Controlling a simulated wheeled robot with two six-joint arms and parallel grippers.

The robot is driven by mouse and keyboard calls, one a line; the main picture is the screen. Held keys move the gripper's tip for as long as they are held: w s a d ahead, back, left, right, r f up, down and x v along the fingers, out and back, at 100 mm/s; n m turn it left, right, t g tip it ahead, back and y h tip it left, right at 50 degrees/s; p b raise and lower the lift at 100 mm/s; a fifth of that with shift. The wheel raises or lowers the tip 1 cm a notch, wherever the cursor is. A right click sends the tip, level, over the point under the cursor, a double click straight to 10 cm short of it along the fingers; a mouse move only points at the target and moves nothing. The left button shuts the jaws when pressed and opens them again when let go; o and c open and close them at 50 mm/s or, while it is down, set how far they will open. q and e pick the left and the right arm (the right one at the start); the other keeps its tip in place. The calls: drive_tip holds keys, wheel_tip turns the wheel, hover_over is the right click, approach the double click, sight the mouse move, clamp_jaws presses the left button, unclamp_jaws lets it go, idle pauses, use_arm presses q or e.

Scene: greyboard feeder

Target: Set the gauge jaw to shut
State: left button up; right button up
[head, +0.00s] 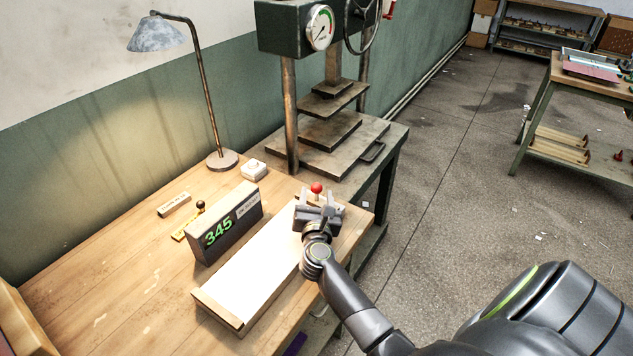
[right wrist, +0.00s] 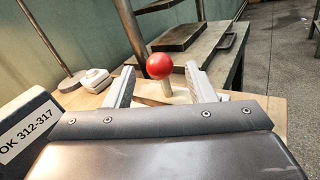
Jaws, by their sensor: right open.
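The gauge is a dark box with a green display (head: 219,231) reading 345; its label "OK 312-317" (right wrist: 28,130) shows in the right wrist view. A long tray with a white surface (head: 252,272) lies beside it. A lever with a red ball knob (head: 316,187) stands at the tray's far end; the knob (right wrist: 159,66) and its pale stem show in the right wrist view. My right gripper (head: 317,197) is open, its fingers (right wrist: 161,88) on either side of the lever, with visible gaps. The gauge jaw itself is not clearly visible, partly hidden by my gripper. My left gripper is out of view.
A black-knobbed lever on a yellow base (head: 188,224) and a small labelled block (head: 174,205) lie behind the gauge. A white button box (head: 254,170) and a lamp (head: 222,160) stand farther back. A press (head: 330,135) stands beyond the table's far edge.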

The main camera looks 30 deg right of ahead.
sight(317, 184)
drive_tip(key=shift+x, duration=2.75)
